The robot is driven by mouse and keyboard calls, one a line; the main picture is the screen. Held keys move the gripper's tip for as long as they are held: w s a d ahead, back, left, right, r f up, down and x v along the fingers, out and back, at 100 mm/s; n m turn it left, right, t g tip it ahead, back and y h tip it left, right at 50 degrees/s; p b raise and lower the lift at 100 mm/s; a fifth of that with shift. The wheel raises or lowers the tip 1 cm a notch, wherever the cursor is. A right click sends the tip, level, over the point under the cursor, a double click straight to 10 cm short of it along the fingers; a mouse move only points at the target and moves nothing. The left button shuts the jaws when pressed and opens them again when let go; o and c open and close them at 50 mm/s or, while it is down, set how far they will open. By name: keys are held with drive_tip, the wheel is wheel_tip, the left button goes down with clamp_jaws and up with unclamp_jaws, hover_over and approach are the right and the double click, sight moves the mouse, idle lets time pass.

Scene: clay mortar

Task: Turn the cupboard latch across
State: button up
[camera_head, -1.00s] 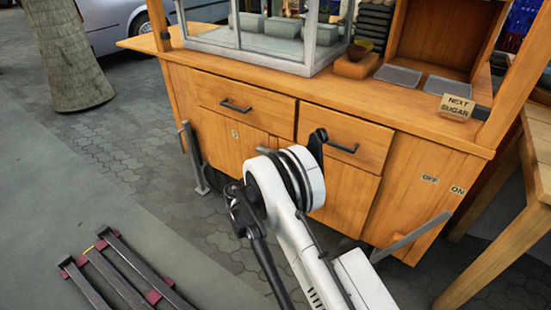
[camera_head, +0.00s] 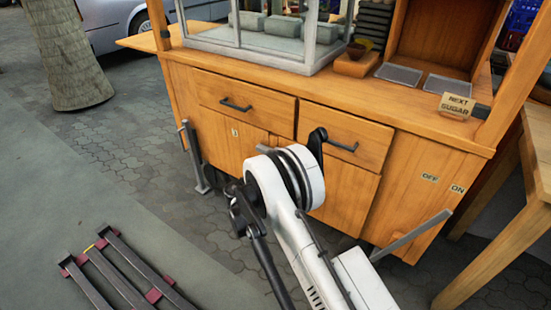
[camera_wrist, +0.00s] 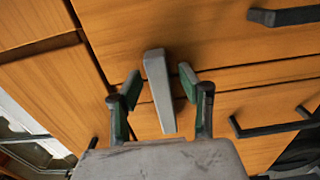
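The latch (camera_wrist: 159,90) is a grey tapering bar on the orange wooden cupboard front (camera_wrist: 110,25), seen in the wrist view. It stands nearly upright in that picture, near a seam between panels. My gripper (camera_wrist: 160,78) is open, with one green-padded finger on each side of the latch. Small gaps seem to show between the pads and the bar; contact is hard to tell. In the head view the cupboard (camera_head: 415,190) stands ahead, and my white arm hides the latch and gripper.
Two drawers with black handles (camera_head: 236,104) (camera_head: 342,146) sit above the cupboard doors. Grey bars (camera_head: 194,158) (camera_head: 410,237) stick out at both sides. A wooden table (camera_head: 538,150) stands at right, and a dark metal rack (camera_head: 118,270) lies at lower left.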

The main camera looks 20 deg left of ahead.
drive_tip(key=v, duration=1.2)
